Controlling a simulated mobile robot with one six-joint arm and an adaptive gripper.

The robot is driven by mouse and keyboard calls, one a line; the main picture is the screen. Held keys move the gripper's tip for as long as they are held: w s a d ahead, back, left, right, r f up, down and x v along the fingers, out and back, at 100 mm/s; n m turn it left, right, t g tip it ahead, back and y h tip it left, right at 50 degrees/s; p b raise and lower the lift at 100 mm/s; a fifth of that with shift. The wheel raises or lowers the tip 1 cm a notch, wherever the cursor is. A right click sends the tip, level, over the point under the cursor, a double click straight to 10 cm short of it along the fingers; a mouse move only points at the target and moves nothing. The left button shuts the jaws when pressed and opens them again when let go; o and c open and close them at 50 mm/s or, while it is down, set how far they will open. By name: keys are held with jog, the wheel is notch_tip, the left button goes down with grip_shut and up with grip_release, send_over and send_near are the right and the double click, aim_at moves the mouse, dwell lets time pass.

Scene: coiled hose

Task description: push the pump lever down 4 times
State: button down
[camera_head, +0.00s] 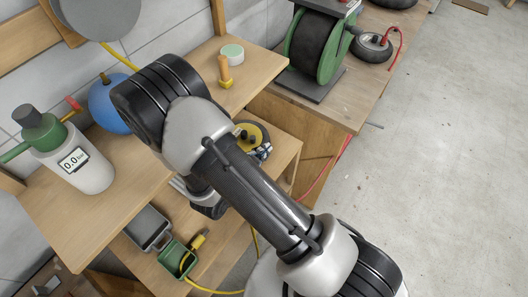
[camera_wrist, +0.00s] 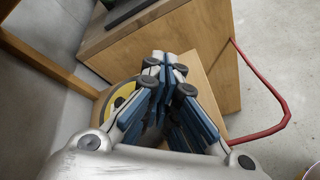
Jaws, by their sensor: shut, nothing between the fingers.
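A white tank (camera_head: 82,165) with a green top and black cap stands on the wooden bench at the left of the head view. Its small display reads 0.0. A green bar (camera_head: 12,153) runs from its top to the left picture edge and looks like the pump lever; its far end is cut off. A red-tipped part (camera_head: 73,104) shows behind the tank. My gripper (camera_wrist: 164,62) is shut and empty in the wrist view. In the head view it is mostly hidden behind my arm, well right of the tank. The tank is not in the wrist view.
A yellow-and-black disc (camera_head: 252,138) lies by my gripper on a lower wooden surface. A blue ball (camera_head: 110,104) is behind the tank. A green hose reel (camera_head: 316,45) stands on the right bench. Grey and green bins (camera_head: 148,228) sit below. The floor at right is clear.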

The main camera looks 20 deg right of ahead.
jog(key=r, duration=0.1)
jog(key=p, duration=0.1)
jog(key=a+r, duration=0.1)
jog(key=shift+s+r, duration=0.35)
jog(key=shift+s, duration=0.05)
jog(key=shift+a, duration=0.1)
dwell(1.4)
